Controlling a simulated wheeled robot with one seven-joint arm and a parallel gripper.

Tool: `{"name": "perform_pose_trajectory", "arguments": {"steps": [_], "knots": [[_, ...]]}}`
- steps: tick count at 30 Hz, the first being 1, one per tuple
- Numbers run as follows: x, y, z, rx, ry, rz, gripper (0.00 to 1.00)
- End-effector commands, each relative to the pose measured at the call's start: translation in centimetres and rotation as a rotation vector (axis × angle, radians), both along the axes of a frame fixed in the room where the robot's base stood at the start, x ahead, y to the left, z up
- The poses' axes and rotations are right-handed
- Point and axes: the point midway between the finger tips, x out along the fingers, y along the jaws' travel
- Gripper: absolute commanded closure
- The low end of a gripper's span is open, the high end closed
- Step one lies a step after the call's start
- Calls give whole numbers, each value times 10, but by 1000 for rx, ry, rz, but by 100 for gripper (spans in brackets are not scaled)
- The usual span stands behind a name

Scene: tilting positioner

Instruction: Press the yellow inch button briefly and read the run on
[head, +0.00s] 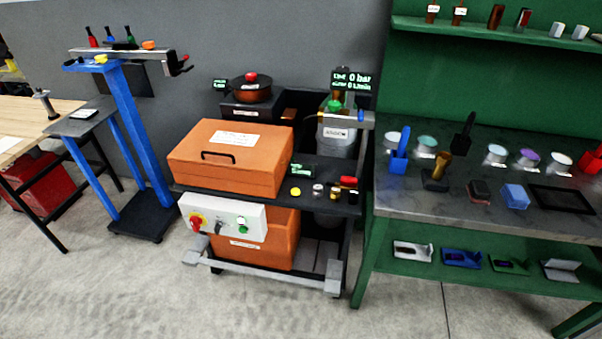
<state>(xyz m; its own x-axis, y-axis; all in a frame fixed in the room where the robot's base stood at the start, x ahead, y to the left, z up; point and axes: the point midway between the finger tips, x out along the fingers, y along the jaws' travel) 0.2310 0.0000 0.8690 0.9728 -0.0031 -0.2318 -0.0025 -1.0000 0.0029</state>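Two small yellow items show in the head view, and I cannot tell which is the inch button. One yellow round piece (295,191) is on the black cart shelf, in front of a small green-lit readout (301,170) whose text is too small to read. Another yellow piece (101,59) is on top of the blue stand (133,120) at the left. A white control box (222,217) on the cart front carries a red knob on yellow (196,221), a dark switch and a green button (243,222). My gripper is not in view.
An orange case (232,157) sits on the cart. A grey cylinder (338,133) stands behind, with a readout (351,81) above showing 0 bar. A green workbench (480,215) with cups and blocks is at right. A wooden table (35,125) is at left. The front floor is clear.

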Motion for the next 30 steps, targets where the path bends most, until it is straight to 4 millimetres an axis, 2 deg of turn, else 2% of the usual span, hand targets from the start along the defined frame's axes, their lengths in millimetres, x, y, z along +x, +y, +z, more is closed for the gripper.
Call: {"name": "perform_pose_trajectory", "arguments": {"steps": [5, 8, 12, 13, 30], "knots": [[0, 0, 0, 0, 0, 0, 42], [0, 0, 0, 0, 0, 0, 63], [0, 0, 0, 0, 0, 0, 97], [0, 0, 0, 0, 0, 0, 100], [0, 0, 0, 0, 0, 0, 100]]}}
